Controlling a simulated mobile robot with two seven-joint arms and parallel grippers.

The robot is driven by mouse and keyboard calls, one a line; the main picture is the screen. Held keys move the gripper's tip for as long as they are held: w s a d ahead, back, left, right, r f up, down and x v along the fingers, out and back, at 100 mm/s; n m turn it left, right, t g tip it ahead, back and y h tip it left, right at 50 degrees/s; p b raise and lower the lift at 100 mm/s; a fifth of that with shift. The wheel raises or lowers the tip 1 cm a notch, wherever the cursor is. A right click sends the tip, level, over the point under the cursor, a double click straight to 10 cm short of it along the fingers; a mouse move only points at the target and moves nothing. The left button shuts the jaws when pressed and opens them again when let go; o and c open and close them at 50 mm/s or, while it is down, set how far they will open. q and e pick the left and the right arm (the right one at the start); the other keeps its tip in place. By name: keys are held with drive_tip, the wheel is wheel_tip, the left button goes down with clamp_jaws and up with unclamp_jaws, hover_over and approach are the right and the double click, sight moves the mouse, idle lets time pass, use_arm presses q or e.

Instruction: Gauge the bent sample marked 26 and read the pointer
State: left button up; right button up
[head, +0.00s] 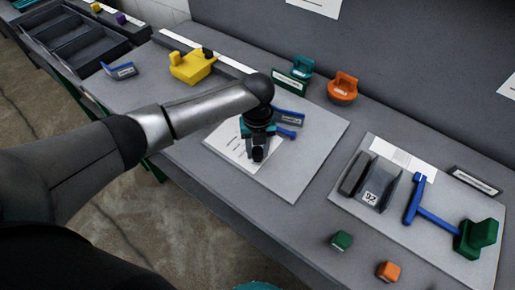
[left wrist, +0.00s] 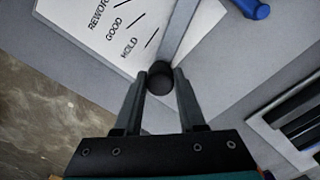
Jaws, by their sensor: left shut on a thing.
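The bent sample marked 26 (head: 371,196) is a grey folded piece on the pale board at right; its number reads upside down in the head view. The gauge has blue parts (head: 289,116) and stands on a grey board. Its white card (head: 228,146) reads REWORK, GOOD and HOLD beside short lines in the left wrist view (left wrist: 115,30). A grey pointer bar (left wrist: 180,32) ends in a black round knob (left wrist: 158,78), near HOLD. My left gripper (left wrist: 157,88) is shut on this knob. In the head view the gripper (head: 258,150) hides much of the gauge. My right gripper is out of view.
A blue T-shaped tool (head: 429,207) and a green block (head: 478,239) lie right of the sample. Green (head: 341,241) and orange (head: 388,271) cubes sit near the front edge. A yellow object (head: 192,67), another bent piece (head: 119,71) and dark trays (head: 88,47) are at left.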

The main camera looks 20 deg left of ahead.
use_arm(q)
clamp_jaws()
idle(0.8)
